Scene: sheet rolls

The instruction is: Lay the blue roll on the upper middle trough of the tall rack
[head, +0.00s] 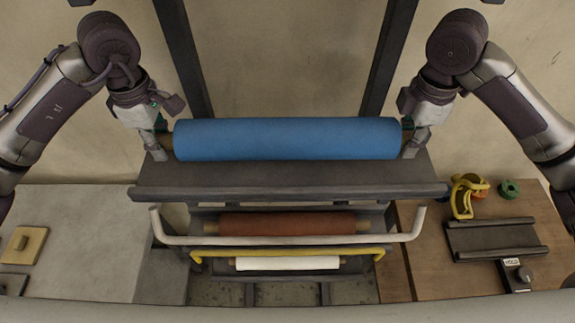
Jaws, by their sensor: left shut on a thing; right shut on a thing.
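The blue roll (286,139) lies level across the picture at the upper middle of the head view. My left gripper (156,148) is shut on the left end of its core, and my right gripper (413,146) is shut on the right end. The tall rack (388,50) stands behind and below, with two dark uprights. Its dark upper trough (290,180) is just under the roll. I cannot tell whether the roll touches the trough. Part of the trough is hidden behind the roll.
Lower down sit a red-brown roll (285,223) and a white roll (287,263), behind a white bar (285,240) and a yellow bar (330,252). A grey table (90,230) is left. A wooden table (400,240) with a dark tray (492,238) and yellow clamp (463,200) is right.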

